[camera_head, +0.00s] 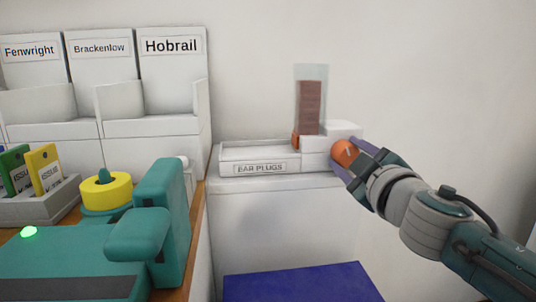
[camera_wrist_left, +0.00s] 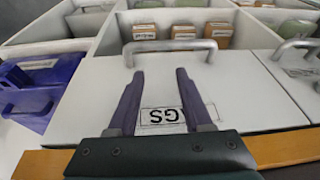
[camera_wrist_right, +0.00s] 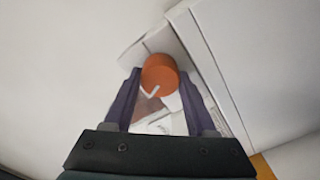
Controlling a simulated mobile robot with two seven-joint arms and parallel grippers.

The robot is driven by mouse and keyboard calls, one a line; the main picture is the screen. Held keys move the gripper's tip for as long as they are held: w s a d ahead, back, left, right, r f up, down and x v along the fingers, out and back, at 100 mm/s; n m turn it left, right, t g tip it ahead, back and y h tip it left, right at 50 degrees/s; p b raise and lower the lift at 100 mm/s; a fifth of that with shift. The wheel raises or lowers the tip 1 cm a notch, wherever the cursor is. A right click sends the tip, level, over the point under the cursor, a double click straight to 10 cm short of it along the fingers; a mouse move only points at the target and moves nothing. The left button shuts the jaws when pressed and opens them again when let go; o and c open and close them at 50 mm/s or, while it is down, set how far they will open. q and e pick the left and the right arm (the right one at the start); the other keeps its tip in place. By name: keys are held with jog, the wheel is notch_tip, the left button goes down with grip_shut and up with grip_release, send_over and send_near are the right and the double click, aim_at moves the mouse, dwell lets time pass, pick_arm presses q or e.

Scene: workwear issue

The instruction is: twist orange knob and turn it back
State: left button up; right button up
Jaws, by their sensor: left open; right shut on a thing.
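The orange knob (camera_head: 344,152) is on the front right of a white ear plug dispenser (camera_head: 315,155) with a clear upright tube (camera_head: 310,100) of brown-red contents. My right gripper (camera_head: 348,158) is shut on the knob, with one finger on each side of it. In the right wrist view, the knob (camera_wrist_right: 160,75) sits between the purple fingers (camera_wrist_right: 157,95), and a pale pointer mark shows on its face.
An "EAR PLUGS" tray (camera_head: 240,155) joins the dispenser on a white cabinet (camera_head: 260,215). A blue panel (camera_head: 300,284) lies below. White labelled bins (camera_head: 175,75), a yellow ring (camera_head: 105,193) and a teal machine (camera_head: 75,255) stand left.

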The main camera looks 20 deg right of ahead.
pick_arm(q)
jog(key=shift+f, duration=0.25)
pick_arm(e)
jog(key=n, duration=0.6)
jog(key=shift+n, duration=0.3)
jog(key=n, duration=0.5)
jog(key=shift+f, duration=0.1)
jog(key=shift+n, duration=1.1)
jog(key=o, duration=1.4)
jog(key=shift+f, duration=0.1)
